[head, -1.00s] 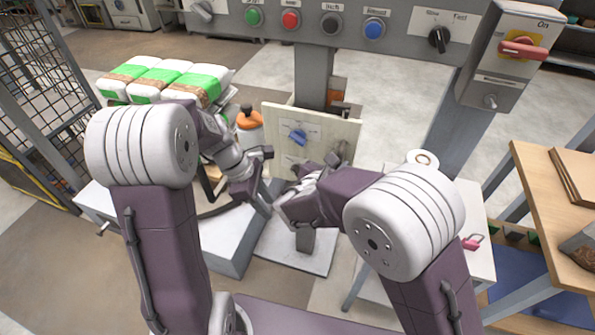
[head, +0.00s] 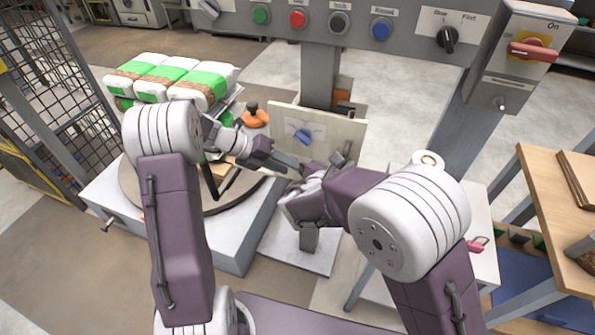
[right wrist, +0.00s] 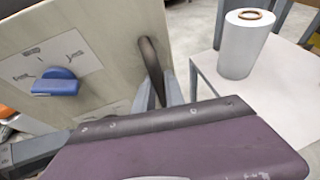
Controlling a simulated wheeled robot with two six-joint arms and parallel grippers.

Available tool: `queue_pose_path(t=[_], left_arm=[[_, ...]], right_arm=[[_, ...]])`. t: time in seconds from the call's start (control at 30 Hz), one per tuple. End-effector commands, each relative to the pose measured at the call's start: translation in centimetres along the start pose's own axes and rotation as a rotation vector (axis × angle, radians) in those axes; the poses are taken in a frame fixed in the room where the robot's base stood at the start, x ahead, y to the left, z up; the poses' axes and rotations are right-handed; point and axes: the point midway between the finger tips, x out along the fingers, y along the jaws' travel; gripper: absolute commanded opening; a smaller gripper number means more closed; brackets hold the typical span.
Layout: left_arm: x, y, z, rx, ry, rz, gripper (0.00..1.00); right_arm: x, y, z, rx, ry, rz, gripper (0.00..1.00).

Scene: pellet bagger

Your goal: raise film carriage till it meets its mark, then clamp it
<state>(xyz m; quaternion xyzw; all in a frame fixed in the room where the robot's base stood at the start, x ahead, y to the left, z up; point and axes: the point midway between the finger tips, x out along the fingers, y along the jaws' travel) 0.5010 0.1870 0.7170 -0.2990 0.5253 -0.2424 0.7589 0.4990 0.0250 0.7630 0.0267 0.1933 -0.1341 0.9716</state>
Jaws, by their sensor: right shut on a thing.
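The film carriage appears to be the pale upright panel (head: 345,130) on the grey column, with a blue knob (head: 303,137) on a white label. In the right wrist view the panel (right wrist: 105,30) shows the knob (right wrist: 56,84) with printed symbols around it and a dark curved handle (right wrist: 151,66). My right gripper (head: 337,166) is shut on this handle; its fingers (right wrist: 172,92) show beside it. My left gripper (head: 294,164) is just below the blue knob, apparently apart from it; its jaw opening is unclear. I cannot make out the height mark.
A film roll (head: 427,163) stands on a white table (head: 480,215) at right. Stacked green-and-white bags (head: 170,78) sit behind my left arm, near a round turntable (head: 135,195). A button panel (head: 275,18) spans the top. A wooden bench (head: 545,200) is far right.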

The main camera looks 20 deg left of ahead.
Motion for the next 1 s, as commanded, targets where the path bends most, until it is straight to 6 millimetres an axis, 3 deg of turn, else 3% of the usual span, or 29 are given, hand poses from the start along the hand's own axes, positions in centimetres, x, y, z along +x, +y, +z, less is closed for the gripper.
queue_pose_path(t=[0.1,0.23,0.57,0.6,0.7,0.73,1.0], left_arm=[[2.6,0.0,-0.1,0.001,0.004,0.000,0.34],[4.3,0.0,0.0,0.001,0.002,0.001,0.34],[5.0,0.0,0.0,0.002,0.000,0.001,0.34],[5.0,0.0,0.0,0.002,0.000,0.001,0.31],[5.0,0.0,0.0,0.002,0.000,0.001,0.03],[5.0,0.0,0.0,0.002,0.000,0.001,0.00],[5.0,-0.3,0.0,0.028,0.001,0.056,0.00]], right_arm=[[0.0,0.0,-0.1,0.000,0.003,0.000,0.00],[0.0,0.0,-0.1,0.000,0.003,0.000,0.00],[0.0,0.0,-0.1,0.000,0.002,0.000,0.00],[0.0,0.0,-0.1,0.000,0.002,0.000,0.00],[0.0,0.0,-0.1,0.000,0.002,0.000,0.00],[0.0,0.0,-0.1,0.000,0.002,0.000,0.00],[0.0,0.0,-0.1,0.000,0.002,0.001,0.00]])
